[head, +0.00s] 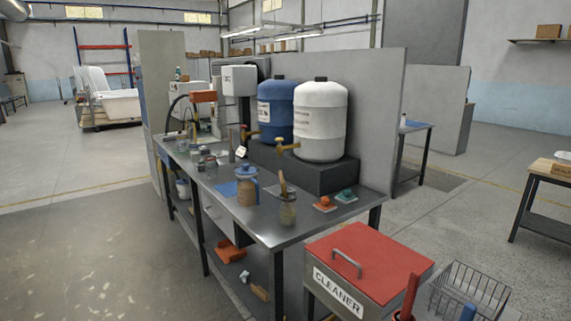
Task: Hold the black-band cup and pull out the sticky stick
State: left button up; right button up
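A small clear cup (288,212) stands near the front edge of the metal bench, toward its near end. A dark band on this cup is too small to make out for sure. Several small jars (208,163) with dark parts stand further back along the bench; a black band cannot be told on them either. Neither of my grippers is in view, and nothing touches the cup or stick.
A blue-topped jug (246,190) stands left of the cup on the metal bench (262,222). Orange and green knobbed pieces (324,204) lie to its right. White and blue tanks (320,120) stand behind. A red-lidded cleaner bin (385,262) stands at the front right. Floor at left is clear.

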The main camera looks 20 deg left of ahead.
aim_at(284, 195)
jog(key=i+j+z, duration=0.15)
jog(key=j, duration=0.3)
jog(key=j+z, duration=0.1)
jog(key=j, duration=0.4)
jog(key=i+j, duration=0.1)
jog(key=j, duration=0.85)
jog(key=i+j+z, duration=0.15)
jog(key=j, duration=0.85)
